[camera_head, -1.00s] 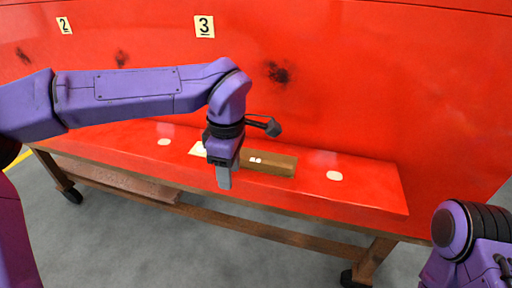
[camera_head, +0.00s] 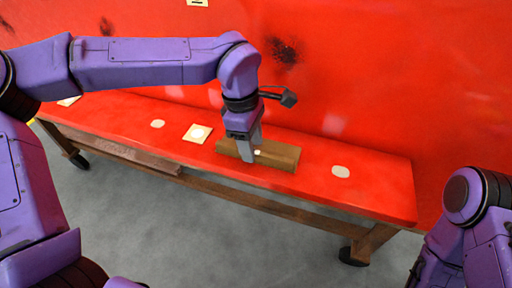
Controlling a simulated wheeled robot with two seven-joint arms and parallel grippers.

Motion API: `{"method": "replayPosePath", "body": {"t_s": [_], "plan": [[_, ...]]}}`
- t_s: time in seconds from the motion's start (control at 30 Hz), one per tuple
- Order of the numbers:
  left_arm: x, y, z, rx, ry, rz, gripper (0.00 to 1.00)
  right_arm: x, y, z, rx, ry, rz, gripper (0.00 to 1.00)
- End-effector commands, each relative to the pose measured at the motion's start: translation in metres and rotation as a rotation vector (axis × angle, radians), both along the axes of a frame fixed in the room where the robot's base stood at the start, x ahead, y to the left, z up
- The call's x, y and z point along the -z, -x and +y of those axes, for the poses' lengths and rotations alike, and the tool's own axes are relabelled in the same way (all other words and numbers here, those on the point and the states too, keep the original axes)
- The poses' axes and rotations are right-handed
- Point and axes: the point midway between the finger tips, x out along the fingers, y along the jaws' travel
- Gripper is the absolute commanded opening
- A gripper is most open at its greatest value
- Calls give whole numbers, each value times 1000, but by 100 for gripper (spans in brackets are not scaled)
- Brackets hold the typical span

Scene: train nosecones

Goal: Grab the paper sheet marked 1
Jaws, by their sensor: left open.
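No sheet with a readable 1 shows. A pale square sheet (camera_head: 197,133) with a white round spot lies on the red bench top, left of a wooden block (camera_head: 282,156). Another pale sheet (camera_head: 69,101) lies at the bench's far left, mostly hidden by my left arm. My left gripper (camera_head: 248,153) is open and points down, its fingers in front of the wooden block in the picture. I cannot tell whether they touch it. It is to the right of the square sheet. My right arm shows at the lower right, but its gripper is not visible.
The red bench (camera_head: 375,185) has a wooden frame and dark wheels. White round spots (camera_head: 340,171) mark its top. A red wall with dark smudges stands behind, with a cut-off label (camera_head: 197,2) at the top edge. Grey floor is clear in front.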

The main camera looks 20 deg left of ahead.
Motion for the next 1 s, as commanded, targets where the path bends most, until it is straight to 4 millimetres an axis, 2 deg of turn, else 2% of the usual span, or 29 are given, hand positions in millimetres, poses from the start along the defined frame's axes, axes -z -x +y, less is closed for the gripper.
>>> {"method": "replayPosePath", "body": {"t_s": [0.13, 0.33, 0.47, 0.5, 0.83, 1.0], "plan": [[15, 1, -3, 3, 0, 1, 47, -3, 0, 0, 0, 0, 0, 43], [16, 0, -4, 3, 0, -1, 47, -2, 0, 0, 0, 0, 0, 43], [16, 0, -4, 4, 0, -2, 4, -2, 0, 0, 0, 0, 0, 43], [16, 0, -4, 4, 0, -1, 0, -2, 0, 0, 0, 0, 0, 43], [14, 0, -4, 4, 0, -2, 0, -2, 0, 0, 0, 0, 0, 43], [-4, -1, -4, 2, -1, -5, 0, 0, 0, 0, 0, 0, 0, 43]]}}
